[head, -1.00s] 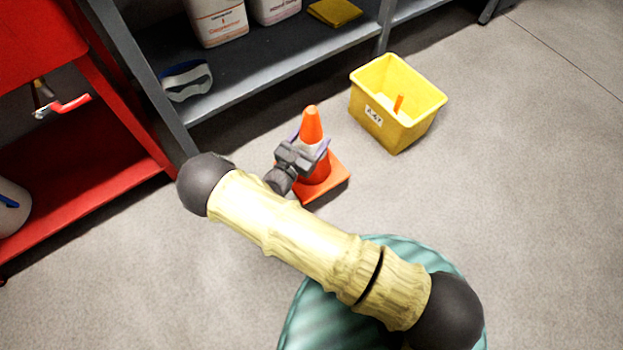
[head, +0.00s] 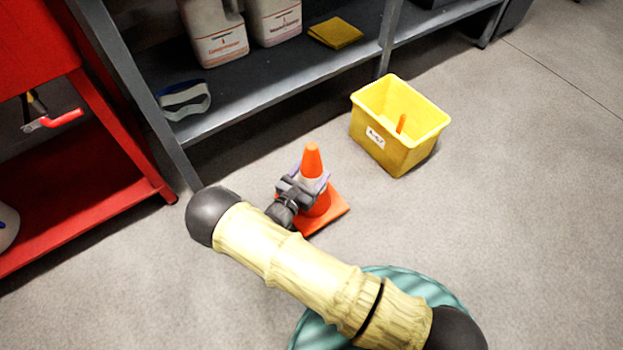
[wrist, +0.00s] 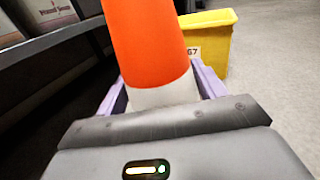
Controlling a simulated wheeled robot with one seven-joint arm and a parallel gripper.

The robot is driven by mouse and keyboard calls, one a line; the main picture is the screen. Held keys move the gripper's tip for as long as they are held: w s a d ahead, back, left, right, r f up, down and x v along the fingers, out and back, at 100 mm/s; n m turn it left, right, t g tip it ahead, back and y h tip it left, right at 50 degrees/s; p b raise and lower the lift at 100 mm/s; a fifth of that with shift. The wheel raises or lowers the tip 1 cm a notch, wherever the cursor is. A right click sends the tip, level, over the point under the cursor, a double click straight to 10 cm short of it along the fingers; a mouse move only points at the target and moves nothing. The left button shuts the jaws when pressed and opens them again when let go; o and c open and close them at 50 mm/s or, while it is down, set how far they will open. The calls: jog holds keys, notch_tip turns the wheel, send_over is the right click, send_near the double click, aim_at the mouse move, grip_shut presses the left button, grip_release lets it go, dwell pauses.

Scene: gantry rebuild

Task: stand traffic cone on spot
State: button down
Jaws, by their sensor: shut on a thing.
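The orange traffic cone (head: 312,160) with a white band and a square orange base (head: 328,213) is upright in the head view, close to the floor. I cannot tell whether its base touches the floor. My gripper (head: 312,186) is shut on the cone around its white band, with a purple finger on each side. In the wrist view the cone's orange upper part (wrist: 145,40) rises between the fingers of my gripper (wrist: 162,95), and its base is hidden. No marked spot can be made out on the floor.
A yellow bin (head: 410,158) with an orange item inside stands right of the cone. A grey shelf (head: 245,95) with jugs, a yellow cloth and goggles is behind. A red cart (head: 95,215) is at the left. The floor (head: 530,200) at right is clear.

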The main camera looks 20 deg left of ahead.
jog(key=shift+f+b, duration=0.8)
jog(key=shift+f, duration=0.75)
jog(key=shift+c, duration=1)
grip_release()
jog(key=shift+s, duration=0.1)
jog(key=p+v, duration=0.5)
jog(key=v, duration=0.7)
